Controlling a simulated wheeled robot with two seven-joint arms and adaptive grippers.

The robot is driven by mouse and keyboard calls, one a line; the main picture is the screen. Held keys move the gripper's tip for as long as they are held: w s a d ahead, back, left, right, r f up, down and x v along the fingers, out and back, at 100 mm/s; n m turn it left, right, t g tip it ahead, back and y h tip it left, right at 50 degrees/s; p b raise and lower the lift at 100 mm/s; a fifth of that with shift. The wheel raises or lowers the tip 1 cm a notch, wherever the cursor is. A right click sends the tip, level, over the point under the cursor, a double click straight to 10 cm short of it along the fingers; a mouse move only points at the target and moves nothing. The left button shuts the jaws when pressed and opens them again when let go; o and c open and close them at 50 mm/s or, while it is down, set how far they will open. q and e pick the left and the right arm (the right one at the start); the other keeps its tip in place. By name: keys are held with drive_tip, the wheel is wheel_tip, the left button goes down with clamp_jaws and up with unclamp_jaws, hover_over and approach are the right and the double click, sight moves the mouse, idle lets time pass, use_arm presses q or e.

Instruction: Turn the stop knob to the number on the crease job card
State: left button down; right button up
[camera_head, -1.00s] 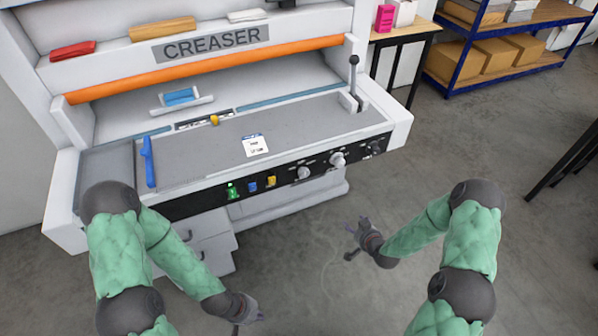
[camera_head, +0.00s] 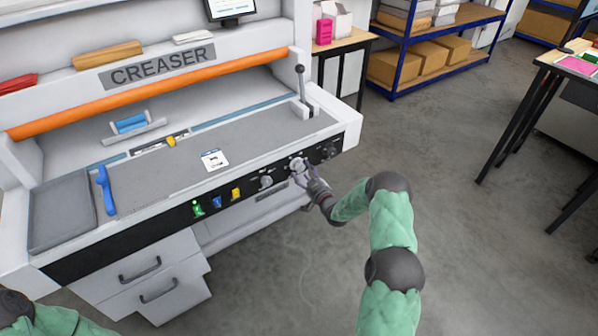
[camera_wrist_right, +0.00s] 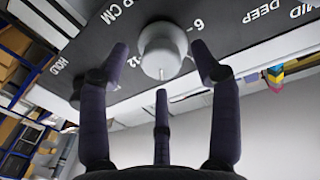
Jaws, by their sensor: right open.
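The creaser's front panel has a row of knobs. The pale, round stop knob (camera_wrist_right: 160,48) fills the top middle of the right wrist view, with "P CM", "6" and "12" readable around it. My right gripper (camera_head: 307,178) is open at this knob, its fingers spread on either side of it. Whether they touch it is unclear. In the head view the gripper partly covers the knob. The crease job card (camera_head: 214,160) lies on the grey bed; its text is too small to read. My left gripper is out of view; only part of that arm shows bottom left.
Another knob (camera_head: 266,183) sits left of the gripper and a dark one (camera_head: 333,149) right of it. Green, blue and yellow controls lie further left. A lever (camera_head: 301,85) stands at the bed's right end.

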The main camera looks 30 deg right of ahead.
sight(301, 170)
drive_tip(key=shift+w+b, duration=0.3)
drive_tip(key=shift+w, duration=1.35)
drive_tip(key=c, duration=1.1)
